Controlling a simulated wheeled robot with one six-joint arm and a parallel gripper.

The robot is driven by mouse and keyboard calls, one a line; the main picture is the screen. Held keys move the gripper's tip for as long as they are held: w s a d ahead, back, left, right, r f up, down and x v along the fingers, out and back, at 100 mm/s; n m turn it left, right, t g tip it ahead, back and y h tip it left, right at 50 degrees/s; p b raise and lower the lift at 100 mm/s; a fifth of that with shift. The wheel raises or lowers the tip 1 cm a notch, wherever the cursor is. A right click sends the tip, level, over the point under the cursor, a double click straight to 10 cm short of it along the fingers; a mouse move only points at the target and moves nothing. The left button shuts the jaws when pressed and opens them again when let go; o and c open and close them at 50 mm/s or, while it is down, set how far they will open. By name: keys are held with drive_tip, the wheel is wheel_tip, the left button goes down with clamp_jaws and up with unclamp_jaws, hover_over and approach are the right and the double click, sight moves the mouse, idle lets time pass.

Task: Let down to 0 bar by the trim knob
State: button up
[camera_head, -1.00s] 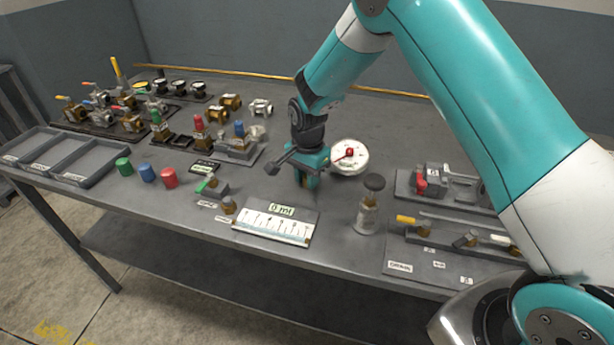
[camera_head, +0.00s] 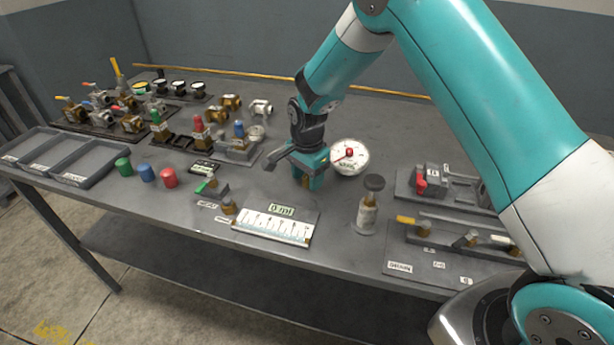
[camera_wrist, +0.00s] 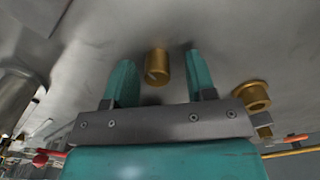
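My gripper (camera_head: 309,186) is low over the middle of the table, just left of the round gauge. In the wrist view its two teal fingers (camera_wrist: 161,78) are apart. A short brass knob (camera_wrist: 157,66) with a slot mark shows between them, with a gap on each side. In the head view the brass knob is mostly hidden by the gripper. The white dial gauge (camera_head: 350,163) has a red needle pointing to the lower left and a red cap at its middle. Its figures are too small to read.
A white scale plate (camera_head: 272,228) lies in front of my gripper. A capped bottle (camera_head: 368,205) stands to its right. Valve boards (camera_head: 445,245) fill the right side. Red, blue and green caps and a divided tray (camera_head: 92,165) are at the left. A brass fitting (camera_wrist: 255,95) is beside my right finger.

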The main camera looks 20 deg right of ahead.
wheel_tip(320, 180, up, 17)
drive_tip(key=b, duration=0.1)
drive_tip(key=shift+r, duration=0.15)
idle(0.4)
drive_tip(key=shift+s, duration=0.1)
drive_tip(key=s+a+r+n+y, duration=0.2)
drive_tip(key=s+n, duration=0.8)
drive_tip(key=s, duration=0.5)
drive_tip(key=s+a+r+n+y, duration=0.2)
drive_tip(key=s+n, duration=0.8)
drive_tip(key=s, duration=0.6)
drive_tip(key=shift+a+r, duration=0.45)
drive_tip(key=shift+r, duration=0.15)
drive_tip(key=shift+d, duration=0.1)
